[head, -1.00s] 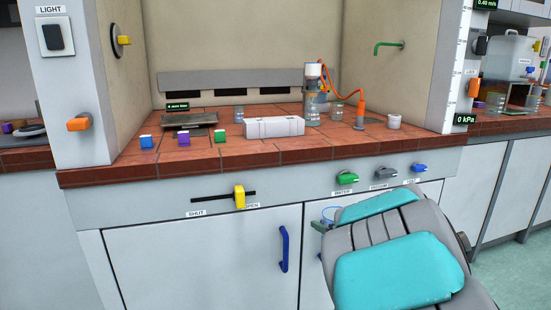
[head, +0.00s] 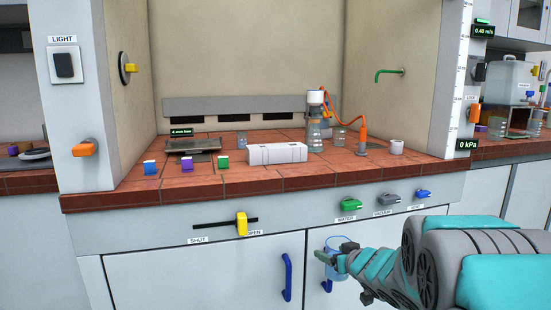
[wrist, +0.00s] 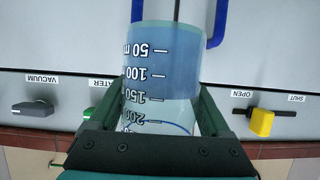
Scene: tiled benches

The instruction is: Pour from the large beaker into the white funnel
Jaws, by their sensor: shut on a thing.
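The large beaker (head: 332,270) is in my gripper (head: 342,253), in front of the cabinet and below the bench edge. In the wrist view the beaker (wrist: 150,62) fills the space between the jaws of my gripper (wrist: 158,105), which are shut on it. It holds blue liquid; its printed marks and the cabinet labels both read upside down there, so the beaker looks upright. The white funnel (head: 315,97) sits on top of a clear flask (head: 314,132) towards the back of the bench, with an orange hose beside it. The funnel is well above and behind my gripper.
A pale block-shaped case (head: 277,153) lies on the tiled bench (head: 225,183) in front of the flask. Small glass beakers (head: 339,137), a white cup (head: 396,147) and coloured blocks (head: 187,164) stand around. Knobs and a blue handle (head: 287,277) protrude from the front.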

